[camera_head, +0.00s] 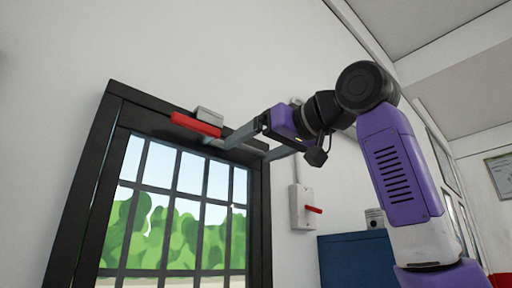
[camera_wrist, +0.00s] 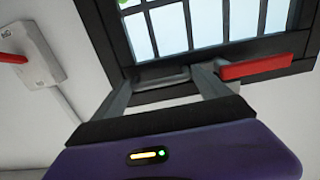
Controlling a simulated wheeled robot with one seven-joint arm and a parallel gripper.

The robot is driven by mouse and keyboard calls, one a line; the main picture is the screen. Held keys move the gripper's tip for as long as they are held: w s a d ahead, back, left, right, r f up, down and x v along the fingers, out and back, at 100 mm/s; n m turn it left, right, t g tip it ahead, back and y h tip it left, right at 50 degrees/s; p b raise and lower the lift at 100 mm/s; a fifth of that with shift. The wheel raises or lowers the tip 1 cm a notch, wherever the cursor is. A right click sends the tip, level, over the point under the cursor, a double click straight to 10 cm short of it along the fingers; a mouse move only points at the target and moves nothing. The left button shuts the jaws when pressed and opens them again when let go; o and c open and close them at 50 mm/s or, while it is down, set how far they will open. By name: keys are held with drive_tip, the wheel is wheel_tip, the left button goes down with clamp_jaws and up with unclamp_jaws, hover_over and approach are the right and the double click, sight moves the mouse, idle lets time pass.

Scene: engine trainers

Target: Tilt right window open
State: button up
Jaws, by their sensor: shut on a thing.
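The window (camera_head: 180,205) has a thick black frame and a black grid over its panes, with green bushes and sky behind. It also shows at the top of the wrist view (camera_wrist: 225,22). A red lever (camera_head: 196,124) sits on the top of the frame; in the wrist view it lies right of my fingers (camera_wrist: 255,68). A grey bar handle (camera_wrist: 165,78) is on the black frame between my fingers. My gripper (camera_head: 240,149) reaches the top right of the frame, its two fingers spread around the handle's ends. Exact finger contact is hard to see.
A grey wall box (camera_head: 301,207) with a red lever is right of the window; it shows at left in the wrist view. A blue cabinet (camera_head: 355,262) stands lower right, with a small metal part (camera_head: 374,218) on top.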

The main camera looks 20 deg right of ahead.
drive_tip(key=shift+d, duration=0.1)
drive_tip(key=shift+c, duration=1.4)
drive_tip(key=shift+s+d+f+b, duration=0.1)
drive_tip(key=shift+s+f+b, duration=0.15)
drive_tip(key=shift+b, duration=0.2)
drive_tip(key=s+d+f+t+b, duration=0.1)
drive_tip(key=s+d+t+b, duration=0.1)
drive_tip(key=s+b, duration=0.3)
drive_tip(key=s+d+f+t+y+b, duration=0.1)
drive_tip(key=s+f+b, duration=0.1)
drive_tip(key=s+b, duration=0.3)
drive_tip(key=shift+s+d+t, duration=0.35)
drive_tip(key=shift+s+t, duration=0.05)
drive_tip(key=shift+s, duration=0.1)
drive_tip(key=shift+f, duration=0.1)
drive_tip(key=o, duration=1.8)
drive_tip(key=shift+f+b, duration=0.1)
drive_tip(key=shift+b, duration=0.2)
